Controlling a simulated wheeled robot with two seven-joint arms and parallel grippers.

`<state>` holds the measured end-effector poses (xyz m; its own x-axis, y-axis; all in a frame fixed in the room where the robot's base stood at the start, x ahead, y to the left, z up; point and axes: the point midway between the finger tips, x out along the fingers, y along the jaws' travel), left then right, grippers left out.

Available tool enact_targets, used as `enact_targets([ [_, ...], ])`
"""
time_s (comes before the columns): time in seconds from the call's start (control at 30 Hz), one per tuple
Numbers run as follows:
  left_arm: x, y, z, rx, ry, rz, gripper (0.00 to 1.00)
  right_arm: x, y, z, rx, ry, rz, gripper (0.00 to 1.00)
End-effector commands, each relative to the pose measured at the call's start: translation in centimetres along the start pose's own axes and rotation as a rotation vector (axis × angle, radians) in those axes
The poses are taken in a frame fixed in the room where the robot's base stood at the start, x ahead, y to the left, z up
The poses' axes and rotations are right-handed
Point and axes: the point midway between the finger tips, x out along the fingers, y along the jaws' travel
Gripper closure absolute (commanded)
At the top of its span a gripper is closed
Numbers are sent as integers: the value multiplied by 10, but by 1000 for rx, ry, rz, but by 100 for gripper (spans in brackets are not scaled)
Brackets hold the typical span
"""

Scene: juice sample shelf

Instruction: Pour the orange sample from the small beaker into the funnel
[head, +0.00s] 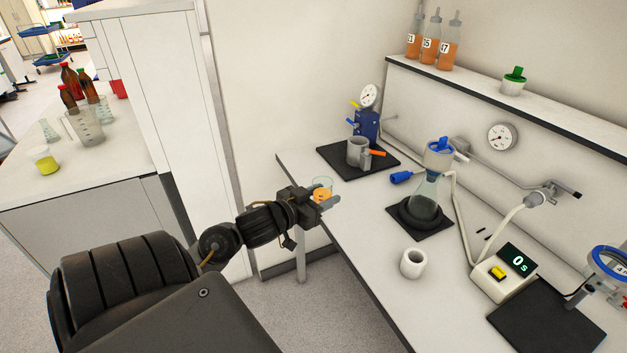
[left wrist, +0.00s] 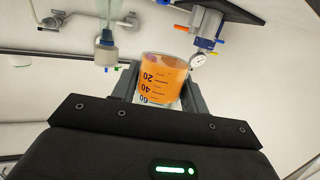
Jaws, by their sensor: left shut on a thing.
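The small beaker (head: 321,187) holds orange liquid. My left gripper (head: 322,203) is shut on it, beside the left edge of the bench. The funnel (head: 439,153) has a blue top piece and sits on a conical flask (head: 425,194), which stands in a black ring on a black mat. The funnel is to the right of the beaker, apart from it. It also shows in the left wrist view (left wrist: 106,52). My right gripper is not in view.
A grey metal cup fixture (head: 358,152) and a blue gauge unit (head: 367,124) stand on a black mat behind the beaker. A white cup (head: 413,263) and a timer (head: 503,276) reading 0 stand nearer. A shelf (head: 480,90) carries orange bottles (head: 449,45).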

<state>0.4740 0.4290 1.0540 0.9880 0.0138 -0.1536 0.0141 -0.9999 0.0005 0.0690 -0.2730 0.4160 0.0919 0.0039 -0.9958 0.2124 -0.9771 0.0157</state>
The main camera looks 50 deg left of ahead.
Motion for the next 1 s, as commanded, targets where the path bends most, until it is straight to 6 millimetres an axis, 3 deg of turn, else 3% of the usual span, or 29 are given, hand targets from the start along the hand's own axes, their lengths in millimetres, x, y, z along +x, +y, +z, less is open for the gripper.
enact_targets([
  [0.3,-1,119,9,44,-1,282,80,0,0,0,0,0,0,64],
  [0.5,-14,180,13,66,3,436,80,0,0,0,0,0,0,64],
  [0.7,-23,205,15,77,5,503,80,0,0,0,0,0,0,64],
  [1.0,-23,208,15,78,5,511,80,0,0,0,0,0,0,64],
])
